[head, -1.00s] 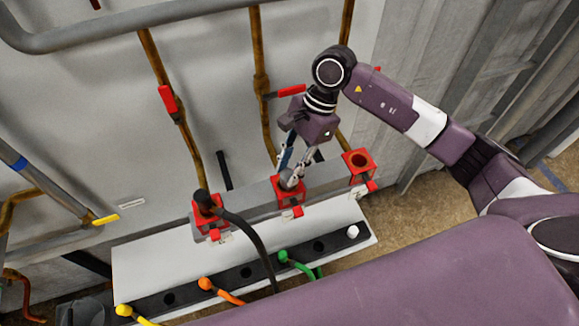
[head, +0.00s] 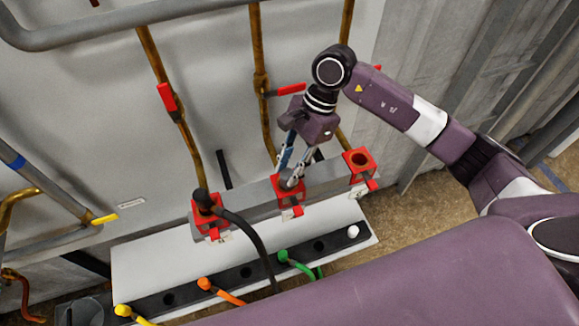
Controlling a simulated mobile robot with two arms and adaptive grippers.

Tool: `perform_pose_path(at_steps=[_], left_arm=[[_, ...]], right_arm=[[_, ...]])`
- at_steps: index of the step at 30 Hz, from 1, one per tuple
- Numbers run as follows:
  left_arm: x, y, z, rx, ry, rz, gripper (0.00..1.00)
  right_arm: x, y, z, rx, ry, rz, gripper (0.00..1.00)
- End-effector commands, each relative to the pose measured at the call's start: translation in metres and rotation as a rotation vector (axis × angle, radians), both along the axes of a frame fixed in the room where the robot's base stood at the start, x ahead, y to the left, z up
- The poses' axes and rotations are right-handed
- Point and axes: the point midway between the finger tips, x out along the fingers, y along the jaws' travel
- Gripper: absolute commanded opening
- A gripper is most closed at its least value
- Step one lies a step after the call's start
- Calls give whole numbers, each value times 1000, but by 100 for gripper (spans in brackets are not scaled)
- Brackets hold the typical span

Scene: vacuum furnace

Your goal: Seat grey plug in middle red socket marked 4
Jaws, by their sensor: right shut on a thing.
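The middle red socket (head: 291,201) is on the grey rail, between a left red socket and a right red socket. My right gripper (head: 292,178) points down over the middle socket, shut on the grey plug (head: 290,183). The plug is at the socket's opening. The fingers hide part of it, and I cannot tell how deep it sits. The marking 4 is too small to read. My left gripper is not in view.
The left red socket (head: 207,217) holds a black plug with a cable (head: 249,233). The right red socket (head: 359,167) is empty. A black strip (head: 222,279) below holds yellow, orange, green and white plugs. Pipes with red valve handles (head: 166,96) run behind the arm.

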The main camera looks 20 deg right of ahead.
Motion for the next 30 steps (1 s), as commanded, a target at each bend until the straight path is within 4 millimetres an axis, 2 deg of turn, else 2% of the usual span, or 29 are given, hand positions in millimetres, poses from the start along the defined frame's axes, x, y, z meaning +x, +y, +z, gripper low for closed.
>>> perform_pose_path(at_steps=[17,18,21,23,30], left_arm=[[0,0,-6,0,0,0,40],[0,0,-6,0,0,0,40],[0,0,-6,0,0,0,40],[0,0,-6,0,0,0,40],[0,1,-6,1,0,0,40]], right_arm=[[0,0,-3,0,-1,1,0],[0,0,-3,0,-1,1,28],[0,0,-3,0,0,0,39],[0,0,-3,0,0,0,46],[0,0,-3,0,1,0,46]])
